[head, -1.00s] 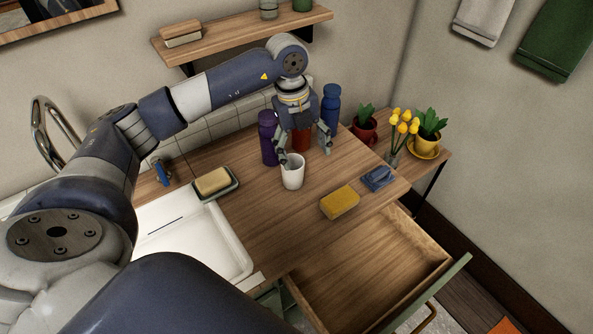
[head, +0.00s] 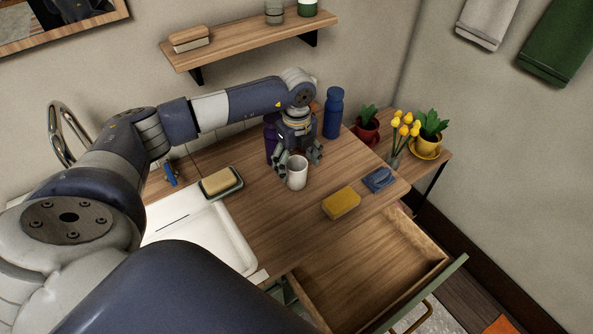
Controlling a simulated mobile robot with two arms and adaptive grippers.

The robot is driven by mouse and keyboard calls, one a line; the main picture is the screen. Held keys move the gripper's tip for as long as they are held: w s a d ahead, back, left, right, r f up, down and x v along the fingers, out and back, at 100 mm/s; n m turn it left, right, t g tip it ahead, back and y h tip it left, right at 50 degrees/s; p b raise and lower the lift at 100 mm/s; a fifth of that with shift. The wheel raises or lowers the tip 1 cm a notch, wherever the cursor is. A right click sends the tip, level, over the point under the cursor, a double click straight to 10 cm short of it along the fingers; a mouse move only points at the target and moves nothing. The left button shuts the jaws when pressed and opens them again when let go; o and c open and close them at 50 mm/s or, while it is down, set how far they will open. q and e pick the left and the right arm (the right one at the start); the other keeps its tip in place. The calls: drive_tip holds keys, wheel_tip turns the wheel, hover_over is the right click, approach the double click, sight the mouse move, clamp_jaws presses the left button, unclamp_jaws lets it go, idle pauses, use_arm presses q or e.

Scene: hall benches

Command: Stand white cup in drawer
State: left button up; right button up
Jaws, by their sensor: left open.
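The white cup (head: 297,173) stands upright on the wooden counter, right of the sink. My left gripper (head: 299,162) is just above and behind the cup, fingers spread. One finger is at the cup's left side and the other is beyond its right rim; I cannot tell whether either touches it. The drawer (head: 371,270) below the counter is pulled open and its visible floor is bare. My right gripper is not in view.
A purple bottle (head: 270,140) and a blue bottle (head: 333,113) stand behind. A soap dish (head: 222,189) sits by the white sink (head: 236,237).

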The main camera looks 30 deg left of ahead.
use_arm(q)
drive_tip(key=shift+a+f, duration=0.1)
drive_tip(key=shift+f, duration=0.6)
drive_tip(key=c, duration=1.3)
drive_tip(key=shift+o, duration=0.2)
drive_tip(key=shift+r, duration=0.15)
